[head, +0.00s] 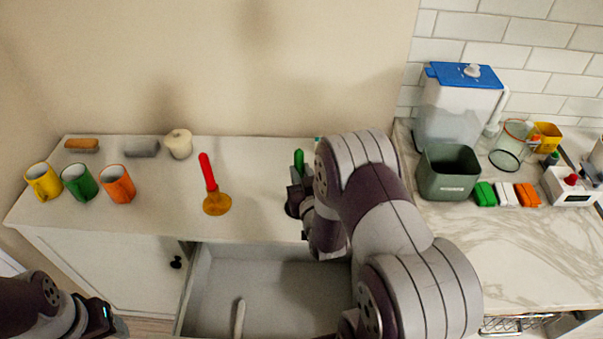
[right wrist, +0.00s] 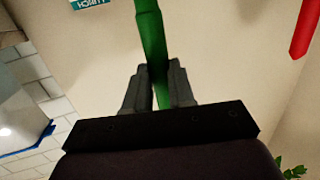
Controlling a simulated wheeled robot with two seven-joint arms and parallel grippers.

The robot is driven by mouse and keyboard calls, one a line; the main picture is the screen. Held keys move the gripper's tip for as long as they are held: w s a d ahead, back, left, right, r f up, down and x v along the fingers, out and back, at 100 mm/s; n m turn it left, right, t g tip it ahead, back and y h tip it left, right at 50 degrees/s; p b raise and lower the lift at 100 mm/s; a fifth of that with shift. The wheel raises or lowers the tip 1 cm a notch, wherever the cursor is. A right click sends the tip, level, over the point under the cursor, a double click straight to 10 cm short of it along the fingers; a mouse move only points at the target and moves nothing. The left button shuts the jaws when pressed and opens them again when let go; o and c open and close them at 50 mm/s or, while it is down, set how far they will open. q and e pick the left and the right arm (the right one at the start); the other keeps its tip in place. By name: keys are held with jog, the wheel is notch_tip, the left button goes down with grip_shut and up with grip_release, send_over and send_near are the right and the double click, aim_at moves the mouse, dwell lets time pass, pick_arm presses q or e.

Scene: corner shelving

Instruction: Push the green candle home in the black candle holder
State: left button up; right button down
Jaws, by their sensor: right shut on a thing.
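The green candle (head: 298,159) stands upright above the counter at its right part, its top showing over my right gripper (head: 297,187). In the right wrist view the green candle (right wrist: 151,35) runs up between the two fingers of my right gripper (right wrist: 158,85), which is shut on it. A dark rounded edge just under the gripper looks like the black candle holder (head: 291,210); my gripper and arm hide most of it. How deep the candle sits in it cannot be seen. My left gripper (head: 106,318) is at the lower left, away from the candle; its fingers are unclear.
A red candle (head: 208,172) stands in an ochre holder (head: 217,204) left of my right gripper. Yellow (head: 43,182), green (head: 79,182) and orange mugs (head: 117,184) stand further left. An open drawer (head: 270,275) juts out below the counter. A grey-green bin (head: 447,174) stands right of my arm.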

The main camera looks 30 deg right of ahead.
pick_arm(q)
jog(key=shift+f+b, duration=0.85)
jog(key=shift+f, duration=0.1)
pick_arm(e)
jog(key=shift+f, duration=1.05)
jog(key=c, duration=0.9)
grip_release()
jog(key=shift+r, duration=0.1)
pick_arm(q)
jog(key=shift+r, duration=0.1)
